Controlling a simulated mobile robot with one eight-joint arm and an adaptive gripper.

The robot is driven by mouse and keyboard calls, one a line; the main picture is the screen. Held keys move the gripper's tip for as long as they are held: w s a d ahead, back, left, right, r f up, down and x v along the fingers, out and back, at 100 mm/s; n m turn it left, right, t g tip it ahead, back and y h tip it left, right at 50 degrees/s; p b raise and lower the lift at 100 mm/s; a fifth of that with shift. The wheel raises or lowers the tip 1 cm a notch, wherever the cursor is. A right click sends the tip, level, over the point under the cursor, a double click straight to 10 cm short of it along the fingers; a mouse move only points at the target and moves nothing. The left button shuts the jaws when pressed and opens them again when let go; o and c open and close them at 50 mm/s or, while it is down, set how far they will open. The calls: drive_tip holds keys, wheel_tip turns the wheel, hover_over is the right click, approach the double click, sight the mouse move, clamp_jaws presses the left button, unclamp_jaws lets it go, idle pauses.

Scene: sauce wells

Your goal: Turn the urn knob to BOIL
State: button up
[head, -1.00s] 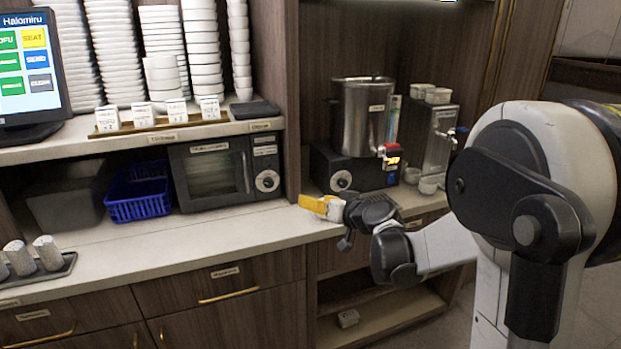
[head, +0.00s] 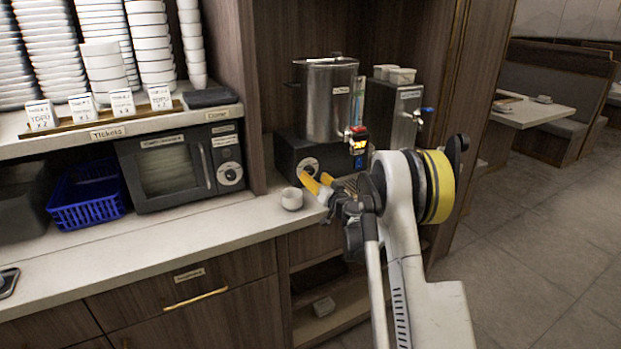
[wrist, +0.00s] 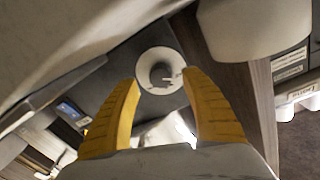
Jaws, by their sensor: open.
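The steel urn (head: 330,97) stands on a black base at the back of the counter, in the right bay. The urn knob (head: 308,166) is a round dial with a pale ring on the front of that base, partly covered by a yellow finger. My gripper (head: 318,184) has its yellow fingers pointing at the base front, close to the knob. In the wrist view, the knob's pale dial (wrist: 160,70) shows beyond and between the two spread fingers, with nothing held. I cannot read the dial's markings or tell whether the fingertips touch it.
A small white cup (head: 291,199) stands on the counter just left of my gripper. A second steel dispenser (head: 393,115) with a blue-handled tap is right of the urn. A microwave (head: 182,167) with its own dial and a blue basket (head: 90,196) are at left.

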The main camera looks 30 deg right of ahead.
sight(311, 171)
drive_tip(key=shift+w+b, duration=0.35)
drive_tip(key=shift+w, duration=1.3)
clamp_jaws()
drive_tip(key=m, duration=0.5)
drive_tip(key=shift+r+m+p, duration=0.15)
drive_tip(key=shift+m+p, duration=0.15)
drive_tip(key=shift+p, duration=0.05)
drive_tip(key=m, duration=0.6)
drive_tip(key=shift+g+p, duration=0.3)
drive_tip(key=m+y, duration=0.1)
drive_tip(key=m, duration=0.5)
drive_tip(key=shift+r, duration=0.15)
drive_tip(key=m, duration=0.5)
drive_tip(key=shift+y, duration=0.3)
drive_tip(key=shift+m, duration=0.3)
